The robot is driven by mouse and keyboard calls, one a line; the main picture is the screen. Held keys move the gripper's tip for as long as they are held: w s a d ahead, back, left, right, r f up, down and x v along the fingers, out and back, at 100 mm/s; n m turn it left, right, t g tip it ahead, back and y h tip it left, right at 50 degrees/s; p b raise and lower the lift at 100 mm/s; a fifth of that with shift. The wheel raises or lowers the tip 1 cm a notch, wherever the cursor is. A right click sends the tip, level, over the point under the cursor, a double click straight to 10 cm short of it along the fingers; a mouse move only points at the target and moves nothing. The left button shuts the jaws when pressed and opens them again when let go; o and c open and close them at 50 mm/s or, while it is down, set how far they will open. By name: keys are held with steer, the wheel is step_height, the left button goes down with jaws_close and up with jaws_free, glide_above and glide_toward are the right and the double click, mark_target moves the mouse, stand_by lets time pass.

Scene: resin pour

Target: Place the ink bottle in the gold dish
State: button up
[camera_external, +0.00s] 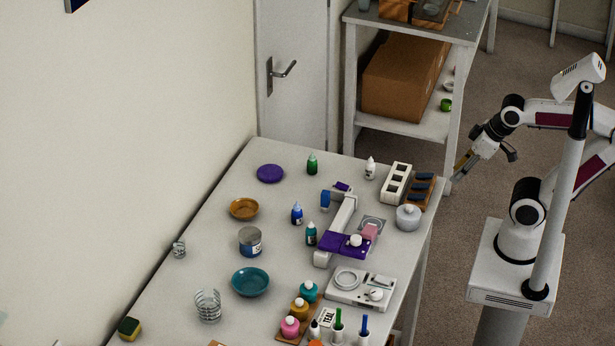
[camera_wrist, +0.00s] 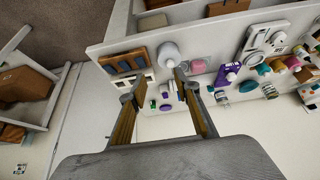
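The gold dish (camera_external: 244,208) sits empty on the table's left side. Several small dropper bottles could be the ink bottle: a blue bottle (camera_external: 297,214) right of the dish, a teal bottle (camera_external: 311,235) just in front of it, a green bottle (camera_external: 312,164) at the back and a white bottle (camera_external: 370,168) at the back right. All stand upright. My gripper (camera_external: 484,163) is beyond the table's right edge, away from them all. In the wrist view my gripper (camera_wrist: 160,90) has its fingers spread with nothing held.
A purple round piece (camera_external: 270,173), blue tin (camera_external: 250,242) and teal bowl (camera_external: 250,282) stand near the dish. A white and purple device (camera_external: 345,232) stands between the bottles and my arm. A lidded grey pot (camera_external: 408,217) and white rack (camera_external: 396,182) line the right edge.

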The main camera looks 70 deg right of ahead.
steer(key=w+d+r+n+t+h, duration=0.1)
steer(key=w+d+t, duration=0.1)
steer(key=w, duration=0.9)
steer(key=w+d+r+n+t+h, duration=0.1)
steer(key=w+d+n+t, duration=0.15)
steer(key=w, duration=0.85)
steer(key=w+a+f+n+t+y, duration=0.1)
steer(key=w+a+y, duration=0.1)
steer(key=w, duration=0.3)
steer(key=w+a+f+n+t+y, duration=0.1)
steer(key=w+a+f, duration=0.1)
steer(key=w, duration=0.3)
steer(key=n+g+y, duration=0.4)
steer(key=n+y, duration=0.2)
steer(key=y, duration=0.5)
glide_toward(311, 232)
steer(key=shift+w+a+r, duration=0.2)
steer(key=shift+a+r, duration=0.05)
steer(key=shift+r, duration=0.15)
steer(key=shift+w+a+r, duration=0.2)
steer(key=shift+a+r, duration=0.05)
steer(key=shift+r, duration=0.2)
steer(key=shift+w, duration=0.1)
steer(key=shift+x, duration=1.25)
